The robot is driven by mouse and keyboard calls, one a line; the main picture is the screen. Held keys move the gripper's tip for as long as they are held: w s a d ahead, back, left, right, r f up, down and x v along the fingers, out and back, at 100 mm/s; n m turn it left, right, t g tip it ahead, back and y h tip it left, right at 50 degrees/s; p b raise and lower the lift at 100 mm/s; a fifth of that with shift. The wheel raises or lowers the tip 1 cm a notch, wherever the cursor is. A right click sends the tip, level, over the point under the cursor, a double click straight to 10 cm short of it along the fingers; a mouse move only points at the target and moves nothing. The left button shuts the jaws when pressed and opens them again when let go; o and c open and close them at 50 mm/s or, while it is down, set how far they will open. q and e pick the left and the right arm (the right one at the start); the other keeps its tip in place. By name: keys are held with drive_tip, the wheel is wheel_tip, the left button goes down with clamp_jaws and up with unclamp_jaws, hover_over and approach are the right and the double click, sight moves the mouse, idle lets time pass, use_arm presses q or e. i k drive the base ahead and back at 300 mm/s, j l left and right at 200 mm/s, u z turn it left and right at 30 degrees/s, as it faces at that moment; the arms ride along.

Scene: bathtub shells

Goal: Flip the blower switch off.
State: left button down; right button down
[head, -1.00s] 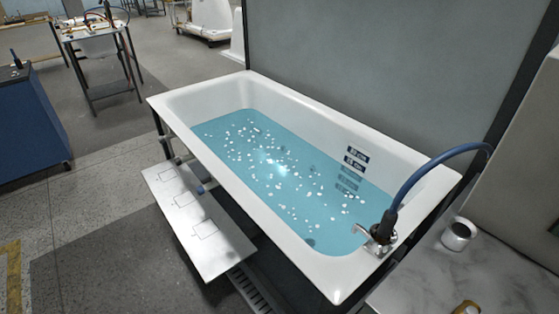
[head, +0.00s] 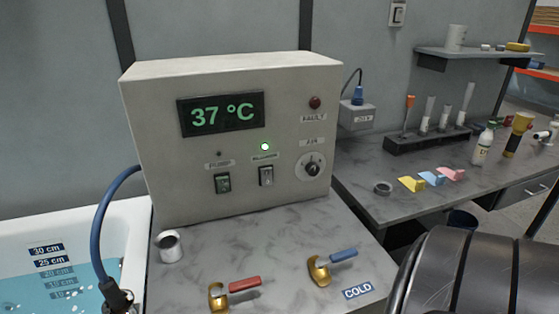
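A beige control box (head: 160,110) stands on the grey marbled counter, with a green 37 °C display (head: 222,115). The blower switch (head: 266,176) is a small rocker on its front, in the middle, under a blurred label that seems to read BLOWER. The lamp (head: 265,147) above that label glows green-white. Neither of my grippers is in view. A dark ribbed part at the lower right looks like my arm.
Two brass taps with red (head: 236,288) and blue (head: 332,264) handles and a small cup (head: 170,246) stand before the box. The bathtub (head: 130,218) with a blue hose (head: 105,220) is at left.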

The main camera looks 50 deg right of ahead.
sight(267, 174)
drive_tip(key=z, duration=1.45)
drive_tip(key=i+z, duration=0.1)
drive_tip(key=k, duration=0.45)
